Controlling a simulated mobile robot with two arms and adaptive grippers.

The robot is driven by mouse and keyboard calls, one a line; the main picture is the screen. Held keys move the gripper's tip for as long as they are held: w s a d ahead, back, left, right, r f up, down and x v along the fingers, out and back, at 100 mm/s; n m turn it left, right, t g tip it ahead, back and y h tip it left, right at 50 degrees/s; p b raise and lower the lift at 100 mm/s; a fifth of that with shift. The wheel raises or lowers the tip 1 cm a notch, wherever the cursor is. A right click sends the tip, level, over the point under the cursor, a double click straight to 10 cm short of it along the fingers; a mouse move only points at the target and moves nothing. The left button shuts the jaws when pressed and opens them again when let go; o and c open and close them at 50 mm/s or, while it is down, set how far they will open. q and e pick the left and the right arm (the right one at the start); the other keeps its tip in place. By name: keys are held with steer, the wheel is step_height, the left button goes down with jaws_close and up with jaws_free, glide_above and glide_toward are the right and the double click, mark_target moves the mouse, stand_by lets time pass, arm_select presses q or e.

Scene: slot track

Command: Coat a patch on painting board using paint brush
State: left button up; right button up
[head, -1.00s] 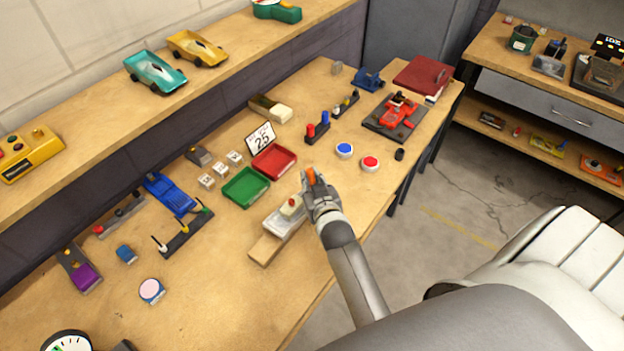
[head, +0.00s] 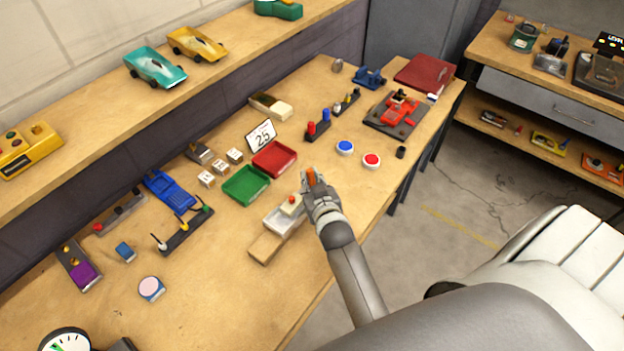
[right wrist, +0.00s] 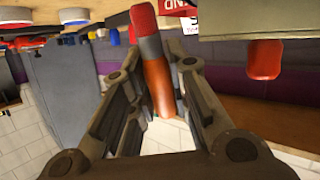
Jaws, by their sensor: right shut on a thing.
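My right gripper (head: 312,182) is above the front part of the bench, right of the red tray. It is shut on a brush-like stick, the paint brush (right wrist: 155,75), with a red tip, grey band and orange-brown handle. Its orange part (head: 310,175) shows between the fingers in the head view. Just left of and below the gripper lies a wooden board (head: 265,248) bearing a pale grey block with a red knob (head: 291,199). I cannot tell for sure whether this is the painting board. Brush contact with anything is not visible. My left gripper is out of view.
A red tray (head: 274,159) and green tray (head: 246,185) stand left of the gripper. A blue button (head: 345,147) and red button (head: 371,160) are beyond it. Toy cars and small tools crowd the bench left and back.

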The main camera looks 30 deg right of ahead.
steer(key=shift+s+a+f, duration=0.1)
steer(key=shift+a+f, duration=0.05)
steer(key=shift+f, duration=0.25)
